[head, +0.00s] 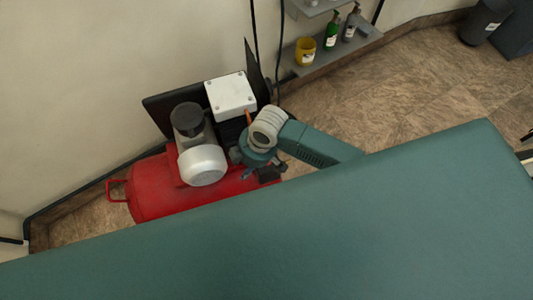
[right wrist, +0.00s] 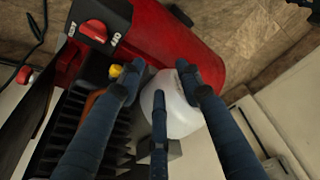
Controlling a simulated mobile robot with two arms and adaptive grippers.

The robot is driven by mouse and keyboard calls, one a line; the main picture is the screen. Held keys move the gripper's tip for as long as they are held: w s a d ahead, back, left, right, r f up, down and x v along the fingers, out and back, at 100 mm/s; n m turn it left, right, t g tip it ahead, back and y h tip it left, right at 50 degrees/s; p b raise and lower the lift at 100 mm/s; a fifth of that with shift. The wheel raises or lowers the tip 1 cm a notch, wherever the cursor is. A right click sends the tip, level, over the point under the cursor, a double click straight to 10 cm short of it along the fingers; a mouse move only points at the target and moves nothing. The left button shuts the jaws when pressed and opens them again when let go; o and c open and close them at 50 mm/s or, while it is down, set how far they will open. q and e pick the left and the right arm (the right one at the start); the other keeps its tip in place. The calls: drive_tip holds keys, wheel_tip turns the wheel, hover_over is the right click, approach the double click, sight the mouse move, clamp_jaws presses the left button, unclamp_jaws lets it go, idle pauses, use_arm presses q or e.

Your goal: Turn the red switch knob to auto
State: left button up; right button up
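The red switch knob (right wrist: 94,30) shows at the top left of the right wrist view, on a dark panel by the red tank. White lettering that seems to read OFF and AUTO sits on either side of it. My right gripper (right wrist: 160,85) is open and empty. Its fingers are spread in front of the white rounded motor housing (right wrist: 170,110), and the knob lies beyond the left fingertip, apart from it. In the head view my right gripper (head: 268,172) is beside the red compressor (head: 150,195), partly hidden by my wrist. The knob cannot be made out there. My left gripper is not in view.
A second red part (right wrist: 24,75) and a yellow knob (right wrist: 115,70) are close to the switch. A white box (head: 231,96) and a grey cylinder (head: 186,119) stand on the compressor, near the wall. A shelf (head: 335,58) with bottles is behind; the floor at right is mostly clear.

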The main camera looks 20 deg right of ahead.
drive_tip(key=w+d+r+n+g+h, duration=0.1)
drive_tip(key=w+d+r+n+h, duration=0.2)
drive_tip(key=w+d+n, duration=0.35)
drive_tip(key=shift+m, duration=0.95)
drive_tip(key=f, duration=0.3)
drive_tip(key=s+d+f, duration=0.1)
drive_tip(key=f, duration=0.3)
drive_tip(key=s+d+f, duration=0.1)
drive_tip(key=f, duration=0.2)
drive_tip(key=shift+f+p, duration=0.35)
drive_tip(key=shift+f, duration=0.05)
drive_tip(key=shift+c, duration=0.3)
clamp_jaws()
